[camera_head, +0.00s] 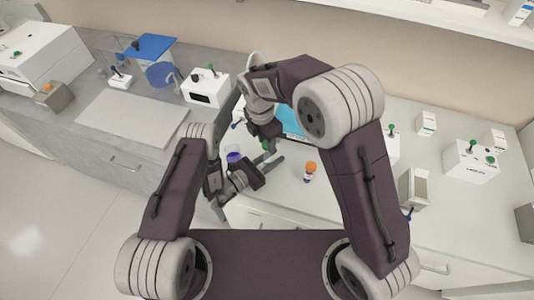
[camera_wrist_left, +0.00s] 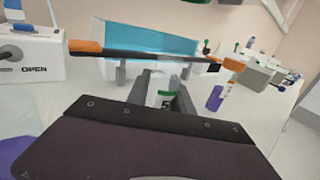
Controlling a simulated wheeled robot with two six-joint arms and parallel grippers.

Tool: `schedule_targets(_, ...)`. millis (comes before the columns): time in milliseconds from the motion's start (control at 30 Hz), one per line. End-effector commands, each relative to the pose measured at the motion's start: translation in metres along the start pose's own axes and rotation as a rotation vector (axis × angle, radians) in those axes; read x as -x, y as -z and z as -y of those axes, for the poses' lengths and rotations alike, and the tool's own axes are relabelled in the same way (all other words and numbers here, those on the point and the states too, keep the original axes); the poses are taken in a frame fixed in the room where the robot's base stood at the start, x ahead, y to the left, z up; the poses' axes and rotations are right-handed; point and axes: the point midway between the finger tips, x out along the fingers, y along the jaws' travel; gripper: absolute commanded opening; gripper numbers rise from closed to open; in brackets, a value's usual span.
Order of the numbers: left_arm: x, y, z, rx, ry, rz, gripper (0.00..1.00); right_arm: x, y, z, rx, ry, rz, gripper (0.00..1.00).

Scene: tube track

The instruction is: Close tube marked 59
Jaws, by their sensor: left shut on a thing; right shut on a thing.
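My left gripper (camera_head: 270,160) reaches in from the left, its fingers close to a small green-topped thing (camera_head: 265,146). In the left wrist view its fingers (camera_wrist_left: 164,92) are shut around a small tube with a green part (camera_wrist_left: 167,94) and a dark mark that I cannot read. My right gripper (camera_head: 266,138) points down from above at the same spot and is shut there, apparently on the green cap; its fingertips are mostly hidden. I cannot tell whether cap and tube are seated together. The number 59 is not legible.
An orange-capped tube with a purple lower part (camera_head: 310,170) stands right of the grippers. A purple object (camera_head: 234,157) lies close left of them. A blue see-through piece (camera_head: 290,122) stands behind. White boxes (camera_head: 206,87) and (camera_head: 470,162) are farther off.

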Motion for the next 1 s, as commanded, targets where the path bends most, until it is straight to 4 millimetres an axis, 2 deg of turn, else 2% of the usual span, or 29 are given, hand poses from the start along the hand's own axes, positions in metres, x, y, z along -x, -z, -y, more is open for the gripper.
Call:
schedule_targets(100, 0.000, 0.000, 0.000, 0.000, 0.000, -0.001, 0.00, -0.018, 0.003, 0.000, 0.001, 0.002, -0.001, 0.00)
schedule_targets(200, 0.000, 0.000, 0.000, 0.000, 0.000, -0.001, 0.00, -0.028, 0.004, 0.000, 0.000, 0.001, -0.002, 0.00)
schedule_targets(733, 0.000, 0.000, 0.000, 0.000, 0.000, -0.001, 0.00, -0.029, 0.004, 0.000, -0.001, -0.001, -0.002, 0.00)
schedule_targets(1000, 0.000, 0.000, 0.000, 0.000, 0.000, -0.001, 0.00, -0.044, 0.006, 0.000, 0.000, 0.001, -0.003, 0.00)
